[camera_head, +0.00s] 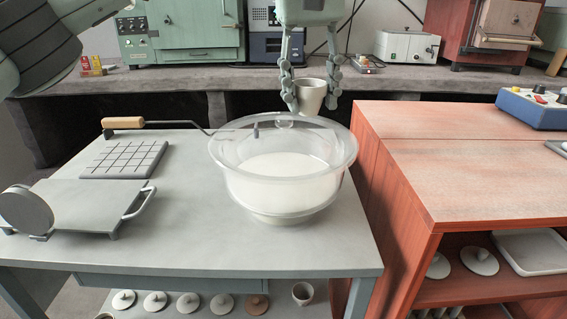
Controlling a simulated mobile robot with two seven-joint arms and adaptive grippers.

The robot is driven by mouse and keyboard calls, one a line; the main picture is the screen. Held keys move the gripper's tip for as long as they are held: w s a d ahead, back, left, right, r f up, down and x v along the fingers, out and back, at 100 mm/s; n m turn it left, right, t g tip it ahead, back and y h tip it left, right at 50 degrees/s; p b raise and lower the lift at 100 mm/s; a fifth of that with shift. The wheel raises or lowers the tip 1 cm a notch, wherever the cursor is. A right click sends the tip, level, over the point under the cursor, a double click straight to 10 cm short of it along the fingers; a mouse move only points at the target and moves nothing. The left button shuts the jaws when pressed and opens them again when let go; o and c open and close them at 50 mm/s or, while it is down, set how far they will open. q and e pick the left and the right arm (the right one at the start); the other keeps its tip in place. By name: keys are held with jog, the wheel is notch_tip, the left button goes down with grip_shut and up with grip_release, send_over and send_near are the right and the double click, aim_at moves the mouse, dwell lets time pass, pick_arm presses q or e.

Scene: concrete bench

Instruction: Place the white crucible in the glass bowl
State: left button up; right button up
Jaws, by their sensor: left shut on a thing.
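The white crucible (311,94) is a small pale cup, held upright between the fingers of my left gripper (311,98). My left gripper points down and is shut on the crucible, with a finger on each side. The glass bowl (228,160) is a large clear bowl on the grey table, with whitish contents or a white base showing through it. In the picture the crucible appears just above the bowl's far rim; I cannot tell whether it is over the bowl or behind it. My right gripper is not in view.
A wooden-handled tool (160,124) reaches to the bowl's far rim. A gridded tile (125,158) and a hinged metal plate (85,205) lie at left on the grey table (200,255). A reddish wooden cabinet (450,180) stands close at right. Ovens line the back bench.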

pick_arm(q)
jog(key=s+a+f, duration=0.4)
jog(key=s, duration=0.1)
jog(key=shift+s+a+b, duration=0.1)
jog(key=shift+b, duration=0.25)
notch_tip(320, 180, down, 4)
jog(key=shift+f, duration=0.1)
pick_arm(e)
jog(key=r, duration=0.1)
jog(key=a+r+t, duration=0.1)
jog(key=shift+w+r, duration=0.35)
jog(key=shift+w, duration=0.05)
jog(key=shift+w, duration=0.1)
pick_arm(q)
jog(key=shift+f, duration=0.15)
jog(key=o, duration=1.2)
jog(key=shift+c, duration=0.2)
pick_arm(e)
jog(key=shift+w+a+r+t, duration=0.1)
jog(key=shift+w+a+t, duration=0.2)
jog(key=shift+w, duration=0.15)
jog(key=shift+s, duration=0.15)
